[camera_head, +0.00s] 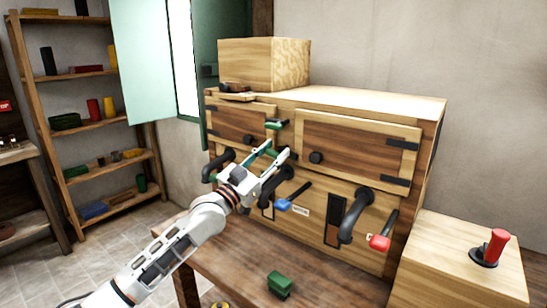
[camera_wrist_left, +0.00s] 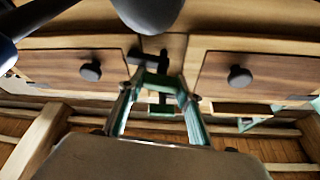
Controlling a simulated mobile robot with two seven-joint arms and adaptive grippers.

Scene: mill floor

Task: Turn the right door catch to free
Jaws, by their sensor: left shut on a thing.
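The cabinet has two wooden doors: the left door (camera_head: 238,122) and the right door (camera_head: 352,149), each with a black knob. A green and black catch (camera_head: 276,124) sits high between the doors. It also shows in the wrist view (camera_wrist_left: 162,107). My left gripper (camera_head: 272,150) is in front of the strip between the doors, below that catch. My right gripper is not in view.
Large black handles (camera_head: 354,215), a blue-tipped lever (camera_head: 284,205) and a red-tipped lever (camera_head: 380,243) stick out below the doors. A green block (camera_head: 279,284) lies on the bench (camera_head: 325,280). A red-handled joystick (camera_head: 493,248) stands on a right-hand box.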

